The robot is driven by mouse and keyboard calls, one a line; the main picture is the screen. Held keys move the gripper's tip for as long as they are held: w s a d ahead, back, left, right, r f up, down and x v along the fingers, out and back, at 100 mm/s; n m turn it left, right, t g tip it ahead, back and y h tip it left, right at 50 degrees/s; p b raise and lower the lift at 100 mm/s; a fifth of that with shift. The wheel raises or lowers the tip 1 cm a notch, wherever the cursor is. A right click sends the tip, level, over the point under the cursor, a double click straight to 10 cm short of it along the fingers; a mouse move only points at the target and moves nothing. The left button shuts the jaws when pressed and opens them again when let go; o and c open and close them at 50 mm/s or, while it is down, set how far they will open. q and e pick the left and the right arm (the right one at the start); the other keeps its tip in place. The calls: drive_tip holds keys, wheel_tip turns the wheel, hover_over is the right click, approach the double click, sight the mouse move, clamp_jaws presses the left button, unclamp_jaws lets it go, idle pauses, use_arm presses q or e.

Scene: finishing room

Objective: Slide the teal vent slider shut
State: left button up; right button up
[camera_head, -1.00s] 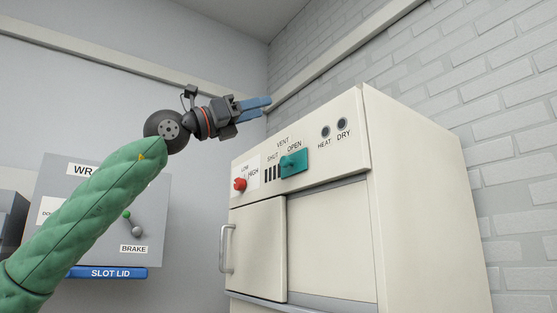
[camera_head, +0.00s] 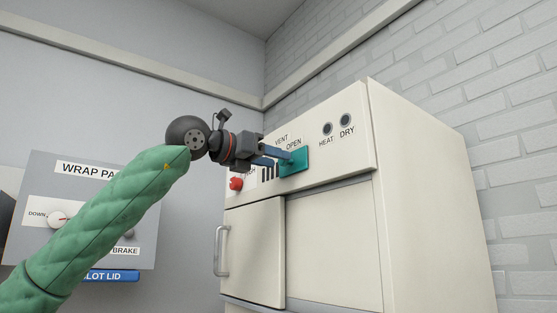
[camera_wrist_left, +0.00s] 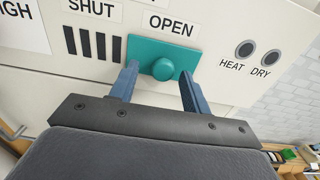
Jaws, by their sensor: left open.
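The teal vent slider (camera_head: 297,164) is on the cream cabinet's upper front panel, under the OPEN label, with the dark vent slots uncovered to its left. In the left wrist view the slider plate (camera_wrist_left: 140,47) has a round teal knob (camera_wrist_left: 163,69). My left gripper (camera_head: 280,156) is open in front of the slider. In the left wrist view its blue fingertips (camera_wrist_left: 158,72) stand on either side of the knob, with gaps between them and it. Whether the fingertips touch the plate I cannot tell. My right gripper is not in view.
A red knob (camera_head: 236,183) is left of the slots, close under my left gripper. HEAT and DRY indicators (camera_head: 336,124) are to the right. The cabinet door has a vertical handle (camera_head: 221,250). A grey wrap panel (camera_head: 90,185) is on the left wall.

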use_arm(q)
drive_tip(key=shift+x, duration=0.8)
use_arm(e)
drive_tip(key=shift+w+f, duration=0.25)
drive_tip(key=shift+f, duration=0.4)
use_arm(q)
drive_tip(key=shift+s+d+r, duration=0.1)
